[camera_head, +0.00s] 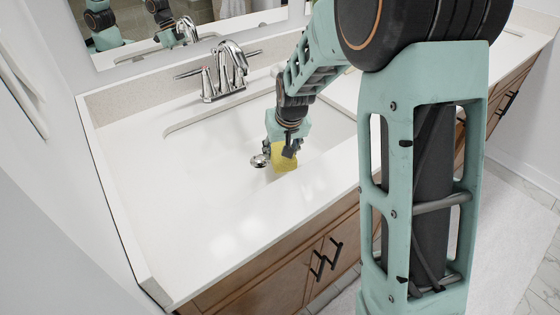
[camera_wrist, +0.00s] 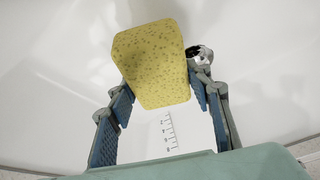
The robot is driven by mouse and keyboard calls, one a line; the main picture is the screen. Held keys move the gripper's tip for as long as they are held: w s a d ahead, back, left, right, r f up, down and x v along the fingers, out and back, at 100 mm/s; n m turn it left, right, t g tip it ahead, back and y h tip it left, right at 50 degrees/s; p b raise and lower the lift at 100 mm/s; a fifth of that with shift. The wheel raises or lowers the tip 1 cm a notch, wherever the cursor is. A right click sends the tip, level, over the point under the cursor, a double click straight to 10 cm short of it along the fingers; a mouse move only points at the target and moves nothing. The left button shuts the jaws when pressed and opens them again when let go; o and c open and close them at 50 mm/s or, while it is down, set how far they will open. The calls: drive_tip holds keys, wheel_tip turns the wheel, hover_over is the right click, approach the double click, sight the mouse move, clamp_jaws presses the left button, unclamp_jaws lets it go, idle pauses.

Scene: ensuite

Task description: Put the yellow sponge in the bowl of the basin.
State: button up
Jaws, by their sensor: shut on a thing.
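The yellow sponge (camera_head: 285,158) is held in my gripper (camera_head: 283,148), low inside the white basin (camera_head: 313,158) near the drain. In the wrist view the sponge (camera_wrist: 152,62) is a rounded yellow block with small holes, tilted, between the two blue-padded fingers of my gripper (camera_wrist: 160,95). The fingers are shut on it. I cannot tell whether the sponge touches the bottom of the bowl. The far right part of the bowl is partly hidden by my arm.
A chrome faucet (camera_head: 224,70) stands behind the basin. A metal drain fitting (camera_head: 260,161) shows just left of the sponge. The white counter (camera_head: 150,215) is clear on the left. A mirror (camera_head: 180,22) is on the wall, and wooden cabinets (camera_head: 275,285) are below the front edge.

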sight(281, 158)
drive_tip(key=shift+f+b, duration=0.3)
drive_tip(key=shift+f, duration=1.45)
drive_tip(key=shift+f, duration=0.15)
drive_tip(key=o, duration=1)
drive_tip(key=shift+r, duration=0.25)
drive_tip(key=p+v, duration=0.2)
drive_tip(key=v, duration=1)
drive_tip(key=shift+w, duration=0.1)
